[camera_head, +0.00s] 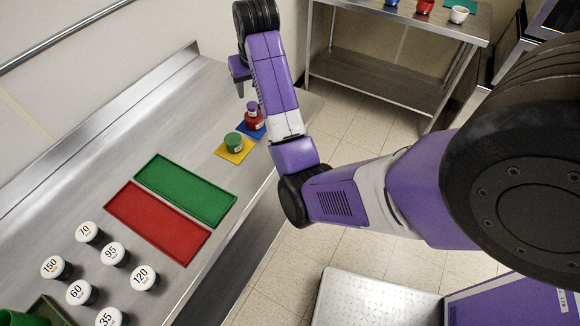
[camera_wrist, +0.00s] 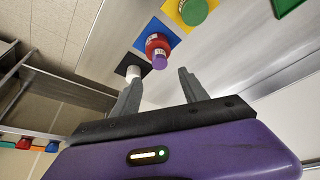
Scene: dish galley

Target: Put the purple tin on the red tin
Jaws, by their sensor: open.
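The purple tin (camera_head: 252,106) stands on top of the red tin (camera_head: 255,122), which sits on a blue square mat (camera_head: 246,131) on the steel counter. In the wrist view the small purple tin (camera_wrist: 159,62) shows against the wider red tin (camera_wrist: 158,43). My gripper (camera_head: 240,84) is above and just behind the stack in the head view. In the wrist view my gripper (camera_wrist: 157,80) has its two fingers apart with nothing held between them, and the tins appear beyond the fingertips.
A green tin (camera_head: 233,141) sits on a yellow mat (camera_head: 221,154) beside the stack. A white item (camera_wrist: 133,72) stands on a black mat on the other side. Green (camera_head: 190,187) and red (camera_head: 150,225) trays and several numbered white-topped jars (camera_head: 114,253) occupy the counter.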

